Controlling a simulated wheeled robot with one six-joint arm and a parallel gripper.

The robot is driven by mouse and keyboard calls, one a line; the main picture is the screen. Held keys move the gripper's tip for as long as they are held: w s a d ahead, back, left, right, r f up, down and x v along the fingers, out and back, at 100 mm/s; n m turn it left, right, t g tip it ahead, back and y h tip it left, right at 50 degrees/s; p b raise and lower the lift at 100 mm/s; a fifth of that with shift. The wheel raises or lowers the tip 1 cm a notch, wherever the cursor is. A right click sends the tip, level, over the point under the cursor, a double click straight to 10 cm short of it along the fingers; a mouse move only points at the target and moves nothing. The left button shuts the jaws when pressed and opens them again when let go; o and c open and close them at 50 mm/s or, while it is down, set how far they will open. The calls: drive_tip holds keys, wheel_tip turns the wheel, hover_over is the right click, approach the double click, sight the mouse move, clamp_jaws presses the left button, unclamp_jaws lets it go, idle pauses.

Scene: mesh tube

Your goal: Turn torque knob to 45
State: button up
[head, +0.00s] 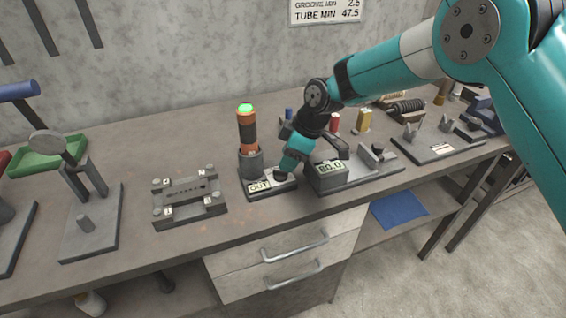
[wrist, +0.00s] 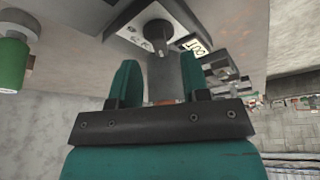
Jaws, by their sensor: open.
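The dark round knob (head: 281,175), which I take to be the torque knob, sits on a small grey base beside the upright orange and black tool (head: 248,132). The tool has a lit green top. A small plate on that base seems to read OUT (wrist: 195,47). My gripper (head: 286,167) points down at the knob and partly hides it. In the wrist view my two teal fingers (wrist: 157,62) are open, with the knob (wrist: 158,28) beyond and between their tips. I cannot tell whether the fingers touch it or which way the knob is set.
A grey box with a display reading about 60.0 (head: 331,168) stands close right of my gripper. A grey fixture (head: 187,195) lies to the left, and a stand with a round head (head: 90,215) farther left. The bench's front edge is near. A blue cloth (head: 400,209) lies below.

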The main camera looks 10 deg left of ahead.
sight(280, 172)
drive_tip(key=shift+x, duration=1.95)
clamp_jaws()
drive_tip(key=shift+m, duration=0.3)
drive_tip(key=m, duration=0.1)
drive_tip(key=m+t+b, duration=0.1)
drive_tip(key=m+b, duration=0.1)
drive_tip(key=shift+s+f+m+t, duration=0.15)
drive_tip(key=shift+s+m+t, duration=0.1)
drive_tip(key=shift+m+t, duration=0.05)
drive_tip(key=m, duration=0.2)
drive_tip(key=m+t+h+b, duration=0.1)
drive_tip(key=shift+s+a+m, duration=0.15)
drive_tip(key=shift+m, duration=0.25)
drive_tip(key=m+t+h+b, duration=0.1)
drive_tip(key=m, duration=0.3)
drive_tip(key=shift+a, duration=0.1)
drive_tip(key=shift+s+a+m+t+h+b, duration=0.1)
drive_tip(key=shift+m+t+h+b, duration=0.25)
drive_tip(key=shift+m, duration=0.7)
drive_tip(key=shift+m+t+h+b, duration=0.1)
drive_tip(key=shift+m+h+b, duration=0.1)
drive_tip(key=shift+m+h, duration=0.6)
drive_tip(key=shift+m, duration=0.45)
